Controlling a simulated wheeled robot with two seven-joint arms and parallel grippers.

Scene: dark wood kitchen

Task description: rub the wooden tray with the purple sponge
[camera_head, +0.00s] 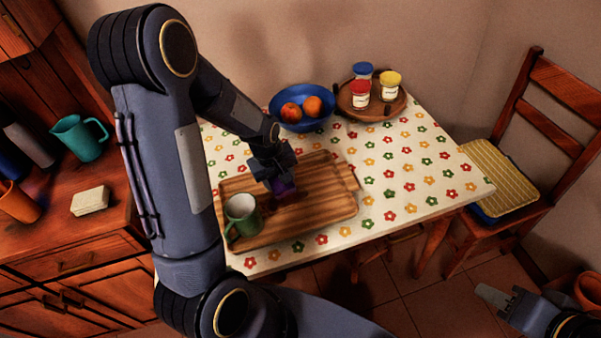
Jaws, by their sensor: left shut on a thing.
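The wooden tray (325,200) lies on the flowered tablecloth, its striped surface facing up. My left gripper (277,178) points down over the tray's middle left part and is shut on the purple sponge (284,187). The sponge is at or just above the tray's surface; I cannot tell whether it touches. The gripper hides part of the sponge. A green mug (242,217) stands on the tray's front left part, close to the sponge. My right gripper (495,298) is at the lower right, away from the table; its jaws are too unclear to judge.
A blue bowl (291,125) of fruit and a round wooden tray (394,104) with three jars stand at the table's back. The tablecloth (420,180) is clear at right. A chair (510,190) stands right. A counter (60,230) at left holds a teal jug (77,140).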

